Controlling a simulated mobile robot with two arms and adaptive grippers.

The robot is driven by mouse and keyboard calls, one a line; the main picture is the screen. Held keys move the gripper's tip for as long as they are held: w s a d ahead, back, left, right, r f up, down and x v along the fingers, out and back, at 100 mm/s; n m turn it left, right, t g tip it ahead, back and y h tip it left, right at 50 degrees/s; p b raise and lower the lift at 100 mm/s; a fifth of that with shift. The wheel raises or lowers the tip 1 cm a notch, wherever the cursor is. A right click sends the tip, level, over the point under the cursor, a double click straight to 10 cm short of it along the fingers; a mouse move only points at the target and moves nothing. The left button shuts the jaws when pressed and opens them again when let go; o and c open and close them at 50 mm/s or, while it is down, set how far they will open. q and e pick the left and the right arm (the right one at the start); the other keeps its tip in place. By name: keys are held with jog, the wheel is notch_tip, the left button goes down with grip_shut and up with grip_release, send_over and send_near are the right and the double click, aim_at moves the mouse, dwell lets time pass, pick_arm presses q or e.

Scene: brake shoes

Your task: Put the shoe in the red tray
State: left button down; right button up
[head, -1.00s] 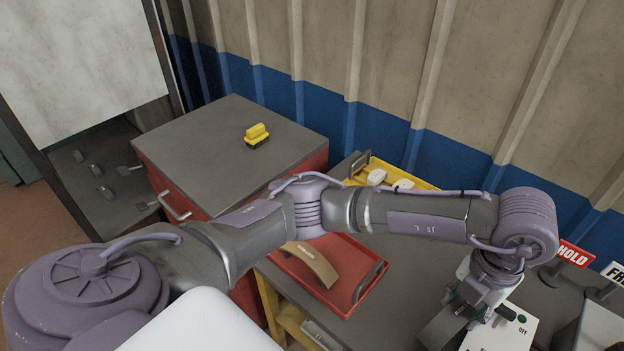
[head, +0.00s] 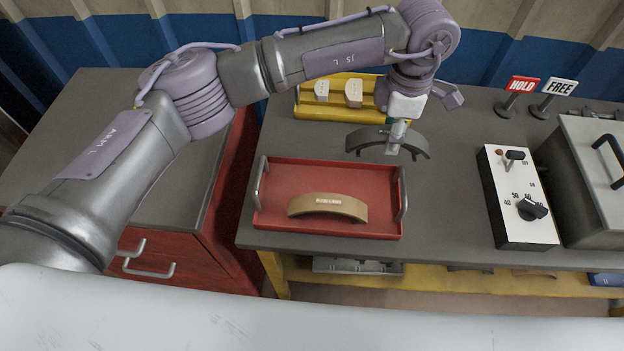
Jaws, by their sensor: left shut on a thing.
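A dark grey curved brake shoe (head: 366,141) is in the head view, just behind the red tray. My left gripper (head: 393,148) is shut on it from above, near its right half. The gripper hides part of the shoe, and I cannot tell whether the shoe touches the table. The red tray (head: 280,178) lies on the grey table and has a metal handle at each end. A tan curved lining piece (head: 329,207) with a pale label lies in the tray's front part. My right gripper is not in view.
A yellow tray (head: 311,112) with pale blocks stands behind the red tray. A white control box (head: 517,198) with knobs and a grey lidded case (head: 590,180) stand at the right. Red HOLD (head: 523,85) and white FREE (head: 560,87) signs stand behind them. Bare table lies between tray and control box.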

pick_arm(q)
jog(key=a+f+p, duration=0.1)
jog(key=a+f, duration=0.1)
jog(key=a, duration=0.1)
jog(key=s+a+f+p, duration=0.1)
jog(key=a+f, duration=0.1)
jog(key=a, duration=0.2)
jog(key=a+f+p, duration=0.1)
jog(key=a+f, duration=0.2)
jog(key=shift+s+a+p, duration=0.2)
jog(key=shift+p, duration=0.15)
notch_tip(320, 180, down, 3)
jog(key=shift+f+p, duration=0.1)
jog(key=shift+p, duration=0.35)
jog(key=shift+f+b, duration=0.2)
jog(key=shift+b, duration=0.1)
jog(key=c, duration=0.7)
grip_release()
jog(key=shift+o, duration=0.2)
